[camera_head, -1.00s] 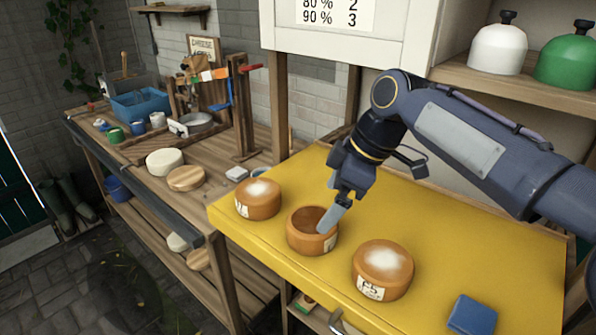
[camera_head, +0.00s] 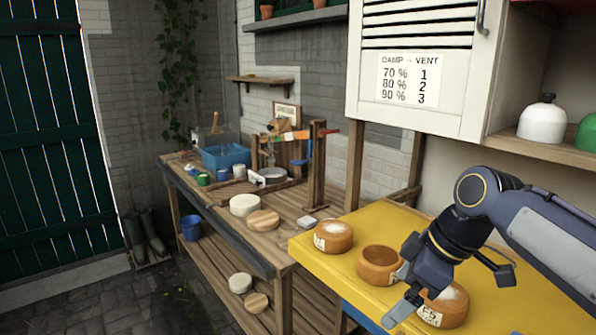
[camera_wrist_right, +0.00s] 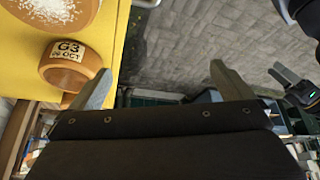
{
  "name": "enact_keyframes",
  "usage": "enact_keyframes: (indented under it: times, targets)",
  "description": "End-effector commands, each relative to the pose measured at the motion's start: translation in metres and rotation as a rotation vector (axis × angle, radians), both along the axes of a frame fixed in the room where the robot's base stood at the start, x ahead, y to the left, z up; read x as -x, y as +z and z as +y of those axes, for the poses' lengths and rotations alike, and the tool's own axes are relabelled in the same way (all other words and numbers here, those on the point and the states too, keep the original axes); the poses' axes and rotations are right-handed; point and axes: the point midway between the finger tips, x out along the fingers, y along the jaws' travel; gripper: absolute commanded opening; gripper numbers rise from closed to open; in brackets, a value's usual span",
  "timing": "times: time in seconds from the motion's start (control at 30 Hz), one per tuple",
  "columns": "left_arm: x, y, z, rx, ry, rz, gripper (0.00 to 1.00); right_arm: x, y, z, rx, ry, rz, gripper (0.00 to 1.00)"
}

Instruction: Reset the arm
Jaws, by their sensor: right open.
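My right gripper (camera_head: 399,294) is open and empty in the head view, over the front edge of the yellow table (camera_head: 318,262). Its two spread fingers also show in the wrist view (camera_wrist_right: 163,88), with nothing between them. An orange cheese (camera_head: 378,265) without white on top stands just left of it. A white-topped cheese (camera_head: 447,307) is partly hidden behind the gripper. Another white-topped cheese (camera_head: 333,236) is farther left. In the wrist view a cheese label reading G3 (camera_wrist_right: 70,50) is close beside the left finger. A dark part with grey tips (camera_wrist_right: 290,80), probably my left gripper, shows at the right there.
A wooden bench (camera_head: 292,232) with pale wheels, a blue tub (camera_head: 226,157) and a wooden press stands left of the yellow table. A white cabinet (camera_head: 420,118) and a shelf (camera_head: 545,150) hang above.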

Motion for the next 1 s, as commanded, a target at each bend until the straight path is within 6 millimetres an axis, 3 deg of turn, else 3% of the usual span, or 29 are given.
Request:
enact_keyframes:
  times: [0.27, 0.47, 0.63, 0.8, 1.0]
  targets:
    - [0.000, 0.003, 0.000, 0.000, 0.000, 0.000, 1.00, 0.033, -0.012, -0.018, -0.045, -0.189, 0.027, 1.00]
    - [0.000, 0.005, 0.000, 0.000, 0.000, 0.001, 1.00, 0.072, -0.032, -0.033, -0.105, -0.405, 0.057, 1.00]
    - [0.000, 0.009, 0.000, 0.000, 0.000, 0.001, 1.00, 0.120, -0.064, -0.042, -0.193, -0.671, 0.094, 1.00]
    - [0.000, 0.012, 0.000, 0.000, 0.000, 0.001, 1.00, 0.169, -0.109, -0.041, -0.304, -0.962, 0.136, 1.00]
    - [0.000, 0.013, 0.000, 0.000, 0.000, 0.000, 1.00, 0.191, -0.137, -0.037, -0.372, -1.119, 0.162, 1.00]
